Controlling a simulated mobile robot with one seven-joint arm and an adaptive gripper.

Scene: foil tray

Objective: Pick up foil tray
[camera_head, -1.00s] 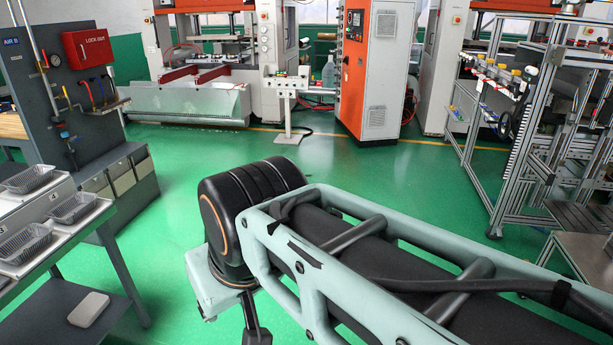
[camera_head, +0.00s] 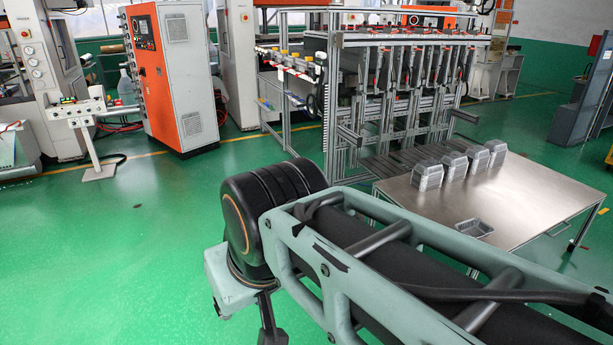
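A single silver foil tray (camera_head: 473,229) lies by itself on a steel table at the right, near the table's front left part. It looks open side up. Several upturned stacks of foil trays stand in a row along the table's back left edge, the closest one (camera_head: 428,175) at the left end.
The steel table (camera_head: 545,195) is mostly bare on its right side. A metal frame rack (camera_head: 345,150) stands just behind and left of it. An orange and white cabinet (camera_head: 172,75) stands at the back left. Green floor (camera_head: 100,250) is open at the left.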

